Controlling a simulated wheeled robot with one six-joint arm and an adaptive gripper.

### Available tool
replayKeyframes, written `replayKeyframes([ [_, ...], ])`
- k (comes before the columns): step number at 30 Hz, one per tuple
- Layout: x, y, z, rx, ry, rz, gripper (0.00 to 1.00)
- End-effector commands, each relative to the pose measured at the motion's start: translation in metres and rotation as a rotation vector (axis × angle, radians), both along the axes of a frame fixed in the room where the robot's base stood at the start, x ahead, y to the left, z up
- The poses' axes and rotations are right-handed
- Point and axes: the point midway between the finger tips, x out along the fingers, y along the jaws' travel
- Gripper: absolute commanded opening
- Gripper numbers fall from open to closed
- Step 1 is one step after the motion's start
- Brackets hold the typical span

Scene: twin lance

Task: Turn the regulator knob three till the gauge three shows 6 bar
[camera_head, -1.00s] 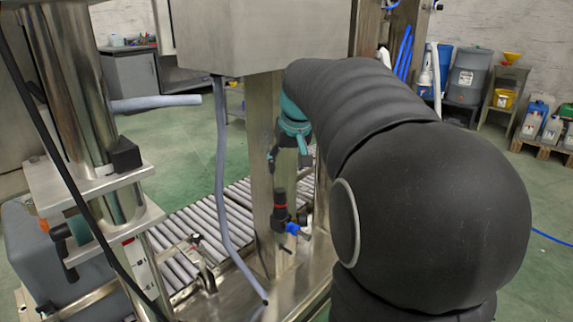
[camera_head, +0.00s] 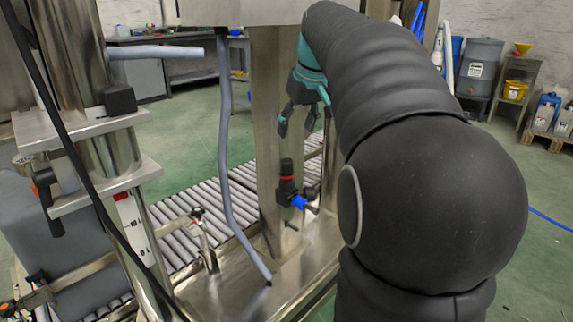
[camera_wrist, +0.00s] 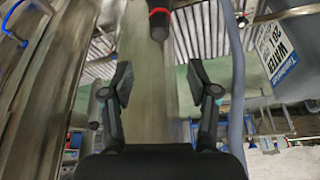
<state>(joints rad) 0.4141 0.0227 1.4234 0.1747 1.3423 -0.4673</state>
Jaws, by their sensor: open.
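A regulator with a black knob (camera_head: 287,168) and a red ring stands low on the steel column. It has a blue fitting (camera_head: 298,201) below. The black knob (camera_wrist: 158,30) with its red ring also shows at the top centre of the wrist view. My gripper (camera_head: 298,122) is open and empty, above the knob and apart from it. In the wrist view my gripper (camera_wrist: 160,82) has its two fingers spread to either side, with the knob beyond them. A dark round part (camera_head: 312,192) beside the regulator may be a gauge. No dial reading is legible, and I cannot tell the regulator's number.
The steel column (camera_head: 268,110) stands directly behind the regulator. A grey hose (camera_head: 225,130) hangs left of it. A roller conveyor (camera_head: 185,220) runs behind. A steel post with clamps (camera_head: 90,130) stands at the left. My arm hides the right side.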

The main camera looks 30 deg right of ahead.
Motion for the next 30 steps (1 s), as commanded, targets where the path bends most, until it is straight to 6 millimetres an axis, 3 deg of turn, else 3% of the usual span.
replayKeyframes([
  [15,0.035,0.002,-0.089,0.001,0.003,-0.001,0.6],
  [21,0.044,0.002,-0.109,0.001,0.003,-0.001,0.6],
  [30,0.047,0.002,-0.114,0.0,0.001,-0.001,0.6],
])
